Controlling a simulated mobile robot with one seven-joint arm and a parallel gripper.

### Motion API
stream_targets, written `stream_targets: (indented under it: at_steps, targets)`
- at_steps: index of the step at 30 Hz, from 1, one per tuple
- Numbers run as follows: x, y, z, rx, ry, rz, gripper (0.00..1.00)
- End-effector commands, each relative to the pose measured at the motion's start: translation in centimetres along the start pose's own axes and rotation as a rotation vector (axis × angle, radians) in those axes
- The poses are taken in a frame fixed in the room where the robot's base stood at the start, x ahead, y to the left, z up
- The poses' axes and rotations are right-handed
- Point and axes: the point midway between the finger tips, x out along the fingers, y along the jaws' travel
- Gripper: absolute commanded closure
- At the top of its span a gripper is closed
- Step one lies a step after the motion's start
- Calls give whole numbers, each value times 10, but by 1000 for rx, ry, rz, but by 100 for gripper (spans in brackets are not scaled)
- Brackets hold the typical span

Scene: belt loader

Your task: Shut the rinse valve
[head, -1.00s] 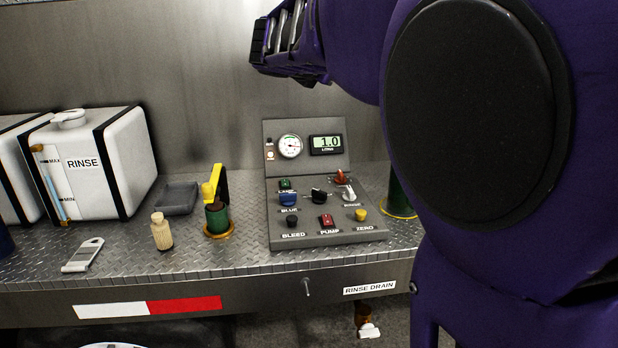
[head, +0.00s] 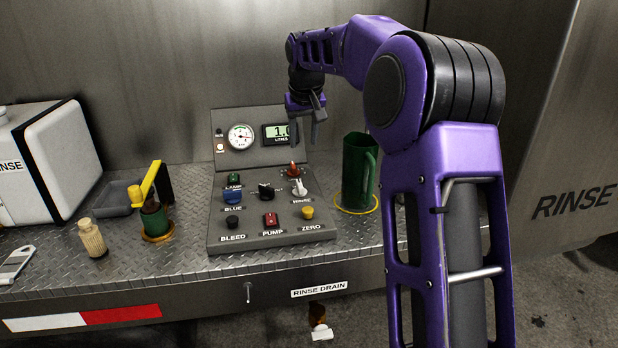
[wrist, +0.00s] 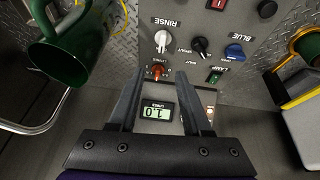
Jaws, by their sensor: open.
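The white knob (head: 299,187) labelled RINSE is on the right of the sloped grey control panel (head: 218,238). It also shows in the wrist view (wrist: 161,42), its handle roughly in line with the panel's upright direction. An orange-red knob (head: 293,170) sits just above it, and shows in the wrist view (wrist: 156,72) close to my fingertips. My gripper (head: 308,116) is open and empty, pointing down above the panel's right side, in front of the litre display. In the wrist view my gripper (wrist: 158,80) has the orange-red knob just beyond its fingertips, with the white knob farther out.
A black knob (head: 266,190), blue switch (head: 231,196) and red PUMP switch (head: 270,219) are close by. A green jug (head: 354,175) stands right of the panel.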

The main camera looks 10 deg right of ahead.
Motion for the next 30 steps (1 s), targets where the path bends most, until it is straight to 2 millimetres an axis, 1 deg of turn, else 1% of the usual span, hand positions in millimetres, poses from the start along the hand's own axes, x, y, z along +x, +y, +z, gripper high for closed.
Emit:
stream_targets:
  at_steps: [2, 5, 8, 11, 24, 27, 30]
  targets:
    - [2, 0, 0, 43, -6, -27, 51]
    - [6, -1, 0, 61, -9, -39, 51]
    - [17, -2, 1, 61, -10, -39, 51]
    - [35, -2, 1, 59, -11, -38, 51]
    - [131, -6, 2, 58, -10, -37, 51]
    - [148, -6, 2, 56, -9, -36, 51]
    - [161, -6, 1, 57, -8, -37, 51]
